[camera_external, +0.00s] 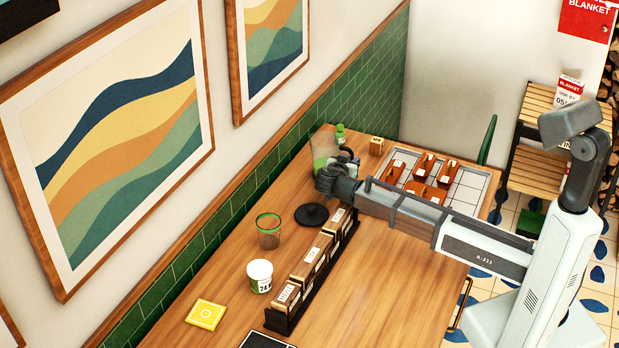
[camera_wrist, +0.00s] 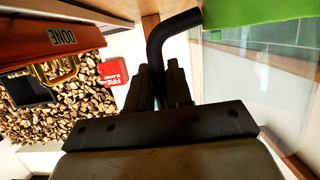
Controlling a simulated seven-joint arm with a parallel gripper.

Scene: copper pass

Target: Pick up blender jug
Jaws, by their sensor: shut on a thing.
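The blender jug (camera_external: 321,146) is clear with some green on it. It is near the tiled wall at the far end of the counter, partly hidden behind my gripper (camera_external: 337,172). In the wrist view the jug's black bent handle (camera_wrist: 180,21) runs down between my fingers (camera_wrist: 165,84). The jug's clear wall (camera_wrist: 278,70) and a bright green part (camera_wrist: 265,13) are to the right. My gripper is shut on the handle. I cannot tell whether the jug's bottom touches the counter.
A green-capped bottle (camera_external: 340,134) and a small wooden block (camera_external: 376,146) stand behind the jug. A divided tray (camera_external: 465,188) is to the right. A black disc (camera_external: 311,215), a green-rimmed glass (camera_external: 268,232), a white tub (camera_external: 260,276) and a box rack (camera_external: 330,262) stand nearer.

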